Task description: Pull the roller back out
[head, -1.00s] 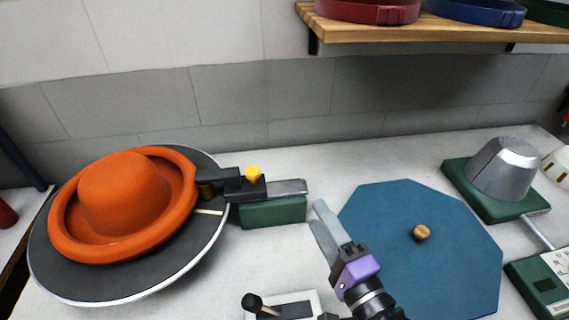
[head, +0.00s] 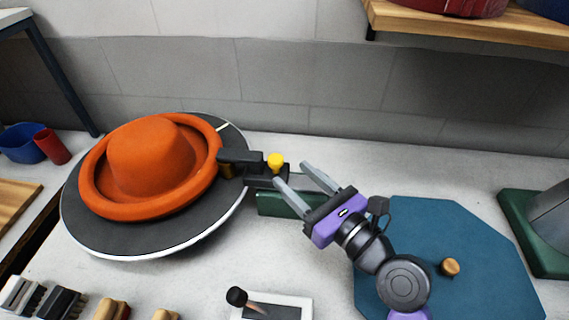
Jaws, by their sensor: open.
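The roller unit (head: 242,157) is a dark block with a yellow knob (head: 275,161) on top. It sits on a green base (head: 275,205), and its left end reaches over the turntable to the brim edge of the orange hat (head: 150,160). The hat lies crown up on the dark round turntable (head: 120,235), which has a light rim. My gripper (head: 296,176) is open, with its two grey fingers apart, just right of the yellow knob. The fingers appear empty. They hide part of the roller's slide and green base.
A blue octagonal board (head: 440,225) with a wooden knob (head: 450,267) lies at the right, partly behind my arm. A black-knobbed lever (head: 237,297) stands at the front. Several brushes (head: 60,303) lie front left. A wooden shelf (head: 480,27) hangs above right.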

